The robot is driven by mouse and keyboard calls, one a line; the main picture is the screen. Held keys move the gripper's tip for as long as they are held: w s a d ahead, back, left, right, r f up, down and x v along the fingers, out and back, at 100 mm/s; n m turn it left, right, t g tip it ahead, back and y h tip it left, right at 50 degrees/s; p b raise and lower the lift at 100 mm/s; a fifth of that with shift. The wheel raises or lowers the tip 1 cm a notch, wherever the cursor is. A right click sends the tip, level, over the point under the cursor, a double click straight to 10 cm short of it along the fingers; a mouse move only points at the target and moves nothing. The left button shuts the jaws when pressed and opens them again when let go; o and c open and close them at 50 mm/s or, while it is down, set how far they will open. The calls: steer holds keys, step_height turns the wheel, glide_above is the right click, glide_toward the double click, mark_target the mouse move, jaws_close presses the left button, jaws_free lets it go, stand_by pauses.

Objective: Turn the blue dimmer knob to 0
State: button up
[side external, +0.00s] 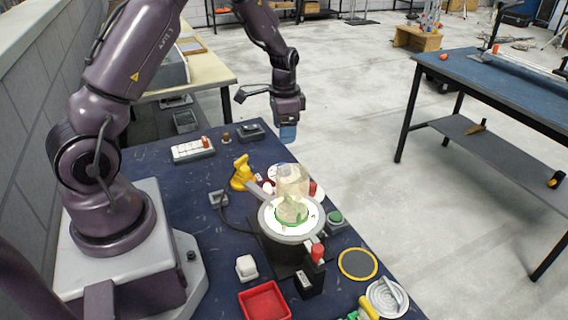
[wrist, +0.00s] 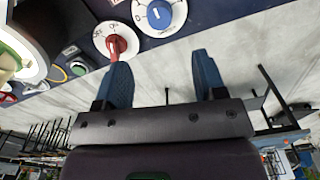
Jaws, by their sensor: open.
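The blue dimmer knob (wrist: 159,14) sits on a round white dial at the top of the wrist view. Its pointer setting is too small to read. In the side external view I cannot make out the blue knob. My gripper (wrist: 162,64) is open and empty, with two blue fingers apart. In the side external view my gripper (side external: 288,134) hangs above the far right edge of the blue table. It is apart from the knob.
A red knob (wrist: 118,45) on a white dial is close to one finger in the wrist view. A pot (side external: 291,232) with a clear jar stands mid-table. A yellow object (side external: 243,174), a green button (side external: 335,217) and a red tray (side external: 265,301) are around it.

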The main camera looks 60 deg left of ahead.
mark_target(284, 166)
step_height(284, 166, down, 11)
stand_by(0.3)
steer(key=c, duration=0.9)
